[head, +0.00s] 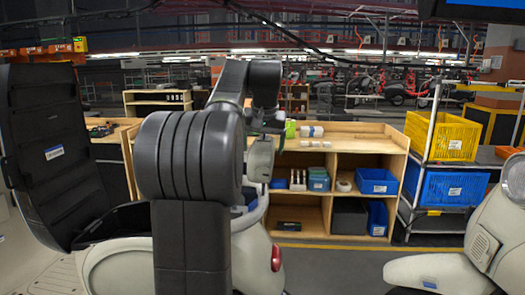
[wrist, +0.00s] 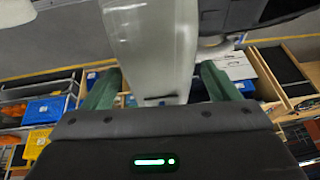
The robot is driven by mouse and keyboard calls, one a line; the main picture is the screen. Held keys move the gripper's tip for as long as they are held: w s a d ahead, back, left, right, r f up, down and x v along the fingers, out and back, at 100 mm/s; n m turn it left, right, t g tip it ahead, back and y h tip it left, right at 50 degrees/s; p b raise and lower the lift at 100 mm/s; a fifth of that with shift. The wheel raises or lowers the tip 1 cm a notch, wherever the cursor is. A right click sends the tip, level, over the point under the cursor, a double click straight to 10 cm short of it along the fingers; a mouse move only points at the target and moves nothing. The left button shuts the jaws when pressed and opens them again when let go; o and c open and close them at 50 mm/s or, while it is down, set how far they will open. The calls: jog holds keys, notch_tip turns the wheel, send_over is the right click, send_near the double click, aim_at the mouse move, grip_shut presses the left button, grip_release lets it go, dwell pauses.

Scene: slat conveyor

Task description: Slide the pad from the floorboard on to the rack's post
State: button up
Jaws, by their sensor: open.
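My gripper (wrist: 158,72) shows in the wrist view with its two green fingers spread apart. A pale grey rounded panel, part of a scooter body (wrist: 150,40), shows between and beyond the fingers; I cannot tell whether they touch it. In the head view my arm covers the middle, and the fingers are hard to make out. A pale floorboard (head: 45,268) is at the lower left, below a black upright panel. I cannot make out a pad on it. The rack's post (head: 431,125) is a pale upright at the right, beside the crates.
The rack holds a yellow crate (head: 448,137) above a blue crate (head: 450,188). A wooden shelf unit (head: 345,145) with bins stands behind my arm. A pale scooter body (head: 485,240) is at the right. Some grey floor (head: 335,262) is clear between the scooters.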

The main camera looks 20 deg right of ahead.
jog(key=v, duration=1.1)
jog(key=shift+s+r+p, duration=0.2)
jog(key=shift+r+p, duration=0.15)
jog(key=shift+p, duration=0.05)
jog(key=x, duration=1.3)
jog(key=shift+w+f+b, duration=0.2)
jog(key=shift+f+b, duration=0.15)
jog(key=shift+r, duration=0.3)
jog(key=shift+s, duration=0.15)
